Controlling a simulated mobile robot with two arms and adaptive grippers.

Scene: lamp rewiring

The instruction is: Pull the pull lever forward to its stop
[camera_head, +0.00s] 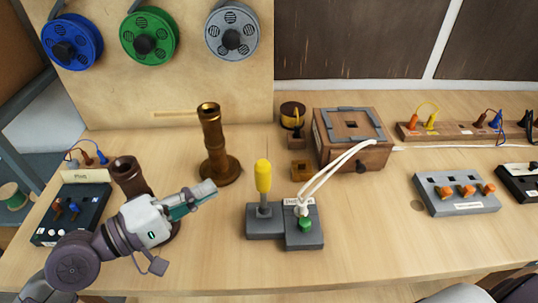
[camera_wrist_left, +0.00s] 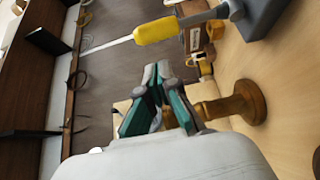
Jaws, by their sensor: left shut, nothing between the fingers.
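The label is too small to read, and I cannot tell for sure which part is the pull lever. My left gripper (camera_head: 209,188) is shut and empty, left of the yellow handle and apart from it; its fingers also show in the wrist view (camera_wrist_left: 156,72).
A brass lamp stem (camera_head: 212,140) stands just behind my left gripper. A shorter brown tube (camera_head: 128,174) is partly behind my arm. A wooden box (camera_head: 351,139) stands behind the grey blocks. A grey terminal block (camera_head: 456,207) lies to the right. The table front is clear.

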